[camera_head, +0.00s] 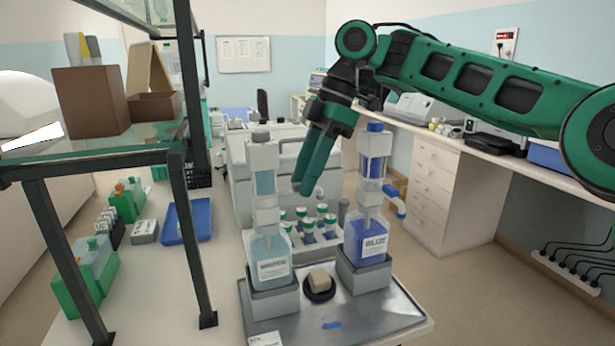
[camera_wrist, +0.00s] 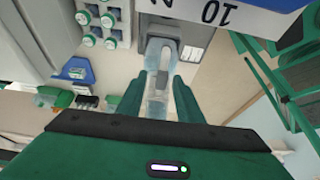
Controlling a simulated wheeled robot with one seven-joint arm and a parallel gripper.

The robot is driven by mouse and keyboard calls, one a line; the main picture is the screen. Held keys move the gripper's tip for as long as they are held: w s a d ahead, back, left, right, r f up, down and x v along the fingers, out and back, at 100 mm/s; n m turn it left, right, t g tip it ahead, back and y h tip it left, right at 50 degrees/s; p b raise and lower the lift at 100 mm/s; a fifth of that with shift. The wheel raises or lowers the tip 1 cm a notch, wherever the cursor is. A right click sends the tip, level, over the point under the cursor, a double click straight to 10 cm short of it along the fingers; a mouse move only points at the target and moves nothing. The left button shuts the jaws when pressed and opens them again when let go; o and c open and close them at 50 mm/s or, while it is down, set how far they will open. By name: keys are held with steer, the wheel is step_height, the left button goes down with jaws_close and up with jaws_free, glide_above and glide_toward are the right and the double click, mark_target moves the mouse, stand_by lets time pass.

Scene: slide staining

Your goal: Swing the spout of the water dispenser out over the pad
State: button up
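The water dispenser (camera_head: 272,262) is a clear bottle with a "WATER" label in a grey base, with a grey and clear column above it. A pale curved spout (camera_head: 318,193) shows to the right of its column, close to my fingertips. A beige block on a round black pad (camera_head: 319,292) sits in front, between the two dispensers. My gripper (camera_head: 304,187) points down between the two columns. In the wrist view its green fingers (camera_wrist: 161,86) are apart, with a translucent pale part (camera_wrist: 158,80) in line between them. I cannot tell whether they touch it.
A blue dispenser (camera_head: 370,245) with a blue spout (camera_head: 394,203) stands at right on the same metal tray (camera_head: 375,317). Several green-capped vials (camera_head: 309,230) stand behind. A shelf frame (camera_head: 190,180) and blue tray (camera_head: 187,221) are at left.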

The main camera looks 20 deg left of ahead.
steer(key=v, duration=1)
steer(key=shift+w+r, duration=0.15)
steer(key=shift+r, duration=0.25)
